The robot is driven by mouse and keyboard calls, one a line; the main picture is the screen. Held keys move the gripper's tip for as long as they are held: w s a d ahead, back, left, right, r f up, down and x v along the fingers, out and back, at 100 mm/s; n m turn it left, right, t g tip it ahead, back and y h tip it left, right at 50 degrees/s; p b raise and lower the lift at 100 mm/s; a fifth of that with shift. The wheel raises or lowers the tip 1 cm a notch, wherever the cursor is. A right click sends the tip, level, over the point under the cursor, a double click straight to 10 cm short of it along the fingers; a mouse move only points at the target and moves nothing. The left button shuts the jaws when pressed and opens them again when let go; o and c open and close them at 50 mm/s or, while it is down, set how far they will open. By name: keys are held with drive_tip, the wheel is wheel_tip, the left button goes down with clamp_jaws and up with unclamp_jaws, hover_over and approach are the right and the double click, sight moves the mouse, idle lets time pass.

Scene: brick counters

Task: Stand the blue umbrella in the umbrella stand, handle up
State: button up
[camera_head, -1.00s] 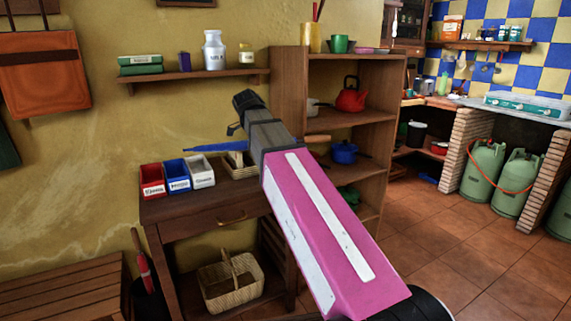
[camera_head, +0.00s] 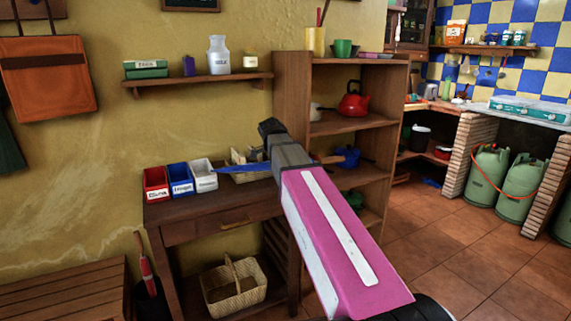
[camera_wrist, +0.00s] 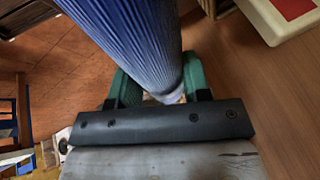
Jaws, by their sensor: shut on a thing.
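The blue umbrella (camera_head: 234,168) is held nearly level in the head view, its pointed tip to the left and its brown handle end to the right of my arm. My gripper (camera_wrist: 160,88) is shut on the umbrella; in the wrist view the green fingers sit on either side of the blue folded cloth (camera_wrist: 135,35). The fingertips are hidden behind my wrist in the head view. The umbrella stand looks to be the dark container (camera_head: 151,301) on the floor at lower left, with a red umbrella (camera_head: 146,266) in it. Its opening is partly unclear.
A shelf unit (camera_head: 291,95) stands behind the wrist. A wooden bench (camera_head: 65,290) is left of the stand. A wicker basket (camera_head: 233,294) sits under the table.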

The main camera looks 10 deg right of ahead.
drive_tip(key=shift+f, duration=0.35)
drive_tip(key=o, duration=1.2)
drive_tip(key=shift+r, duration=0.3)
drive_tip(key=v, duration=1.2)
drive_tip(key=shift+r, duration=0.1)
